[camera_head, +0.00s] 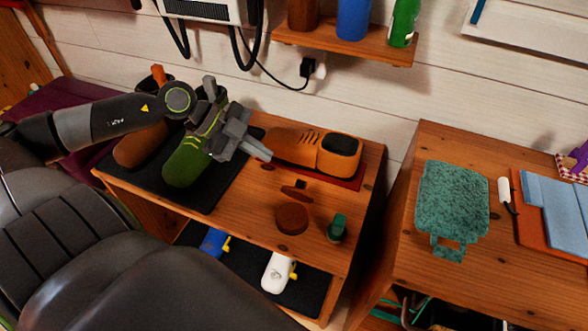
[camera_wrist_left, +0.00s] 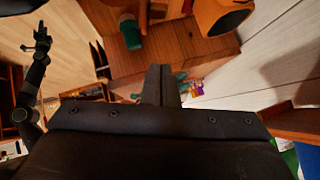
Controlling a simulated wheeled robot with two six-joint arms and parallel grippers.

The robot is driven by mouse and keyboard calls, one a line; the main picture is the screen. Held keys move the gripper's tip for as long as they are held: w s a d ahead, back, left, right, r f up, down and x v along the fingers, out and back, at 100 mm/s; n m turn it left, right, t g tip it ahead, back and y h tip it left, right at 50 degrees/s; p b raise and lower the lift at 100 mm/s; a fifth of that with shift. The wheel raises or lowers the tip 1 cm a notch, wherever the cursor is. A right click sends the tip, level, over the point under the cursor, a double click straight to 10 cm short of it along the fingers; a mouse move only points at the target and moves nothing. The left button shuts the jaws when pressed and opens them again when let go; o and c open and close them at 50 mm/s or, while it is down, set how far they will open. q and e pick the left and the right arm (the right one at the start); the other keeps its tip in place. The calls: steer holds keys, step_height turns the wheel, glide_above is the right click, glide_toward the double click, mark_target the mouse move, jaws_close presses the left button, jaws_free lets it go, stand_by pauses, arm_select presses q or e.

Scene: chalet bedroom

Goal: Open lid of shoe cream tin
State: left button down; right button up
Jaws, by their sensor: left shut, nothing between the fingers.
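A round reddish-brown tin-like thing (camera_head: 292,219) stands near the front of the wooden bench (camera_head: 330,262); I cannot tell its lid from its body. Behind it lies a small flat brown piece (camera_head: 296,193) with a dark bit on top. I cannot tell which of the two is the shoe cream tin. My left gripper (camera_head: 265,154) is shut and empty, above the bench, behind and left of both and apart from them. In the left wrist view its fingers (camera_wrist_left: 160,85) are together. A black arm, seemingly my right one, shows at the left there; its jaws are unclear.
A tan shoe (camera_head: 295,148) lies on a red mat right of my left gripper. Green (camera_head: 188,160) and brown boots stand on a black mat at left. A small green item (camera_head: 338,229) is right of the round thing. The lower shelf holds blue and white items (camera_head: 277,272).

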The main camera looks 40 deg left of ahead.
mark_target(306, 183)
arm_select(q)
steer(key=b+x, duration=0.2)
steer(key=x, duration=0.6)
steer(key=shift+w+d+f, duration=0.15)
steer(key=shift+w+f, duration=0.05)
steer(key=f, duration=0.1)
steer(key=w+f, duration=0.1)
steer(key=f, duration=0.1)
steer(key=shift+b, duration=0.4)
steer(key=shift+w+f, duration=0.2)
steer(key=shift+f, duration=0.2)
arm_select(e)
steer(key=shift+w+d+f, duration=0.15)
steer(key=shift+w+f, duration=0.55)
steer(key=shift+f, duration=0.2)
arm_select(q)
steer(key=shift+a, duration=0.2)
arm_select(e)
steer(key=shift+w+r, duration=0.1)
